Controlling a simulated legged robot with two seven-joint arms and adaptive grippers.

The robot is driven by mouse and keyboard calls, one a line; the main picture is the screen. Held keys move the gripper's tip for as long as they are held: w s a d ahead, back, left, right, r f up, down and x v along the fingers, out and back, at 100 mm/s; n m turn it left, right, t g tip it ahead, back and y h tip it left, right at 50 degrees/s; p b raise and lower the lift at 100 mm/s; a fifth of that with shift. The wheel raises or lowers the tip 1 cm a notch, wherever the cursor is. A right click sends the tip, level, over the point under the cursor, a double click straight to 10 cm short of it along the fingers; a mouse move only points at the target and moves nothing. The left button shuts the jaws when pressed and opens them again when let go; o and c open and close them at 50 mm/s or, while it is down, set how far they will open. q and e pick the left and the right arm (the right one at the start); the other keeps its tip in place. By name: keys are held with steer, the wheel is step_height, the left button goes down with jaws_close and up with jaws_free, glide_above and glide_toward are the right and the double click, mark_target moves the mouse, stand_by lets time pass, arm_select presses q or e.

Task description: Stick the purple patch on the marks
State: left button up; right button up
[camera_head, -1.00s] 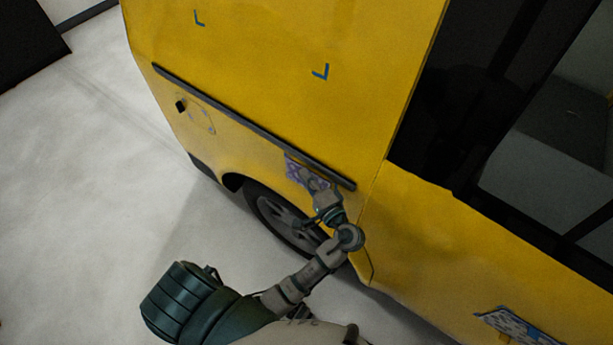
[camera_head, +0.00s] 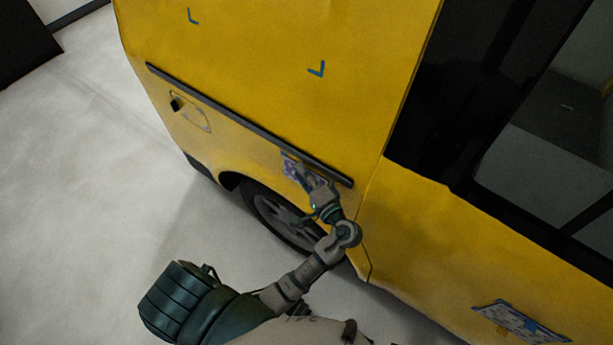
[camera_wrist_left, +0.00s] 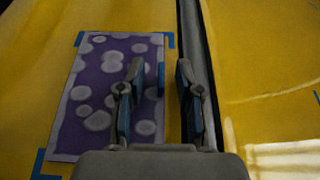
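The purple patch (camera_wrist_left: 105,85) with pale round spots and a grey border lies against the yellow panel in the left wrist view. Blue corner marks show at its top left (camera_wrist_left: 79,39), top right (camera_wrist_left: 170,39) and lower left (camera_wrist_left: 39,162). The patch looks roughly within these marks. My left gripper (camera_wrist_left: 158,75) is open; one finger is in front of the patch, the other is over the dark trim strip. The patch's lower right is hidden. In the head view the patch (camera_head: 290,168) is partly covered by my left gripper (camera_head: 302,174). My right gripper is out of view.
The dark trim strip (camera_head: 240,121) runs along the yellow van (camera_head: 260,60), above the wheel (camera_head: 280,215). Two more blue marks (camera_head: 317,69) (camera_head: 193,16) are higher up. A pale patterned sheet (camera_head: 521,322) is at lower right. The floor at left is clear.

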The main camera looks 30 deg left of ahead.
arm_select(q)
steer(key=v, duration=1.2)
steer(key=shift+w+f, duration=0.1)
steer(key=shift+f, duration=0.05)
